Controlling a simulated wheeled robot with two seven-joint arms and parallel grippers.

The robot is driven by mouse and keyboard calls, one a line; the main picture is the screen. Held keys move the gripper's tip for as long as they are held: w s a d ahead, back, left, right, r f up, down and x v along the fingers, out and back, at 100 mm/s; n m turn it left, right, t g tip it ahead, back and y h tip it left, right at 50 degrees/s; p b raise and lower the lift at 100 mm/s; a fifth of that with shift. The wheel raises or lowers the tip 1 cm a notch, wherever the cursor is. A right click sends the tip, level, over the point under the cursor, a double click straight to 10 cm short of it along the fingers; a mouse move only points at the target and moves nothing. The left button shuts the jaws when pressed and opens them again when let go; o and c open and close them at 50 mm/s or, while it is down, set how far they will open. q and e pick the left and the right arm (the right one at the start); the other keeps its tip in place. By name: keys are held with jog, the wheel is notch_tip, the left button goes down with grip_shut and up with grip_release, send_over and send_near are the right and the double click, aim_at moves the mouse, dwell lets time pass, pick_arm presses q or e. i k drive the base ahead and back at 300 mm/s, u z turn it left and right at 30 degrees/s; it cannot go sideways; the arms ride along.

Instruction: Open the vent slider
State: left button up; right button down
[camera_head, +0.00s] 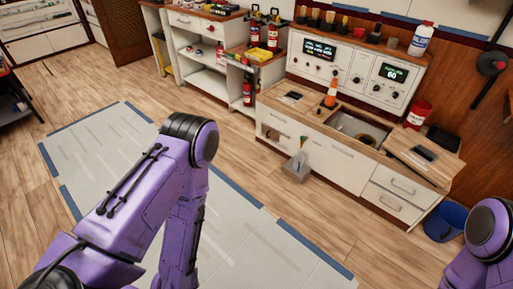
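I cannot make out a vent slider in the head view; it may be too small to tell or out of view. A white control panel (345,84) with two lit displays and several knobs stands at the back of the counter. The left display (319,50) and the right display (392,72) both show pale figures. My purple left arm fills the left and middle foreground, but its gripper is not in view. Only a rounded part of my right arm shows at the lower right, and its gripper is not in view either.
A white cabinet (323,158) with a wooden top stands below the panel. The pale floor mat (100,150) looks clear.

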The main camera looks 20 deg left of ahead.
aim_at(270, 134)
jog(key=u, duration=1)
jog(key=i, duration=1.15)
jog(key=z, duration=0.65)
jog(key=i, duration=0.85)
jog(key=z, duration=0.85)
